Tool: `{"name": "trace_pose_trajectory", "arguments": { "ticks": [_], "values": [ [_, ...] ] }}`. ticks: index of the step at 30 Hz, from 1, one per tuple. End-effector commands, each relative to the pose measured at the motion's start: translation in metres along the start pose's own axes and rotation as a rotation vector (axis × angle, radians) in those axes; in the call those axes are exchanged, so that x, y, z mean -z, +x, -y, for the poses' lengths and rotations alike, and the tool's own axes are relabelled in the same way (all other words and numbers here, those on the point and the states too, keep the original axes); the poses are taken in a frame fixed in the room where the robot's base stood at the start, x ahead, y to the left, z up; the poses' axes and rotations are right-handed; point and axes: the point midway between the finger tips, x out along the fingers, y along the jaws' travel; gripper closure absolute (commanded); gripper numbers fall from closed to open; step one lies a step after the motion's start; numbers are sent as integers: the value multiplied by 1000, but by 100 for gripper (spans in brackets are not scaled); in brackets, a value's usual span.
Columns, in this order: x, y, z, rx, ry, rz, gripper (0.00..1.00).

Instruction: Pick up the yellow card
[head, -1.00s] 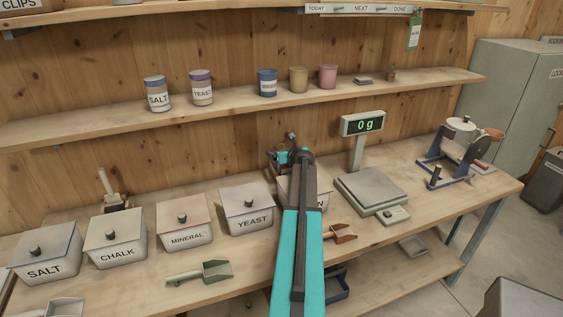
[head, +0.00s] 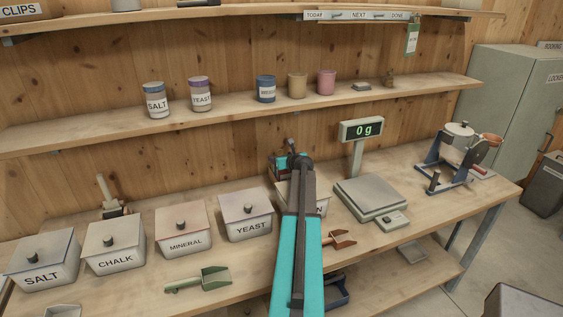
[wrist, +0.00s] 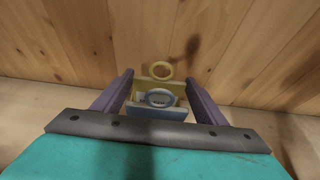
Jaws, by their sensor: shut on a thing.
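In the wrist view, the yellow card (wrist: 155,87) stands between the fingertips of my gripper (wrist: 160,80), with a pale yellow ring at its top. The fingers meet its two side edges, and my gripper is shut on it. A blue-grey card (wrist: 155,112) with a grey ring is closer to the camera, between the fingers, and covers the yellow card's lower part. I cannot tell whether the two cards touch. In the head view, my arm hides the cards, and my gripper is at the back of the bench near the wood wall.
A scale (head: 370,196) reading 0 g stands to the right. A green scoop (head: 200,280) lies in front. A shelf (head: 230,112) with jars runs above the bench.

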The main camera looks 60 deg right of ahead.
Motion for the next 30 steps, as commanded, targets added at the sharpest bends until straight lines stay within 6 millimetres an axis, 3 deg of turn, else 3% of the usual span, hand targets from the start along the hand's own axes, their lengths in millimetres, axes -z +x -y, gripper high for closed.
{"name": "trace_pose_trajectory", "arguments": {
  "ticks": [8,21,30],
  "values": [
    [-14,-6,0,0,-1,1,67],
    [-63,-26,0,0,-1,2,67],
    [-55,-45,-34,0,-1,1,67]
  ]
}}
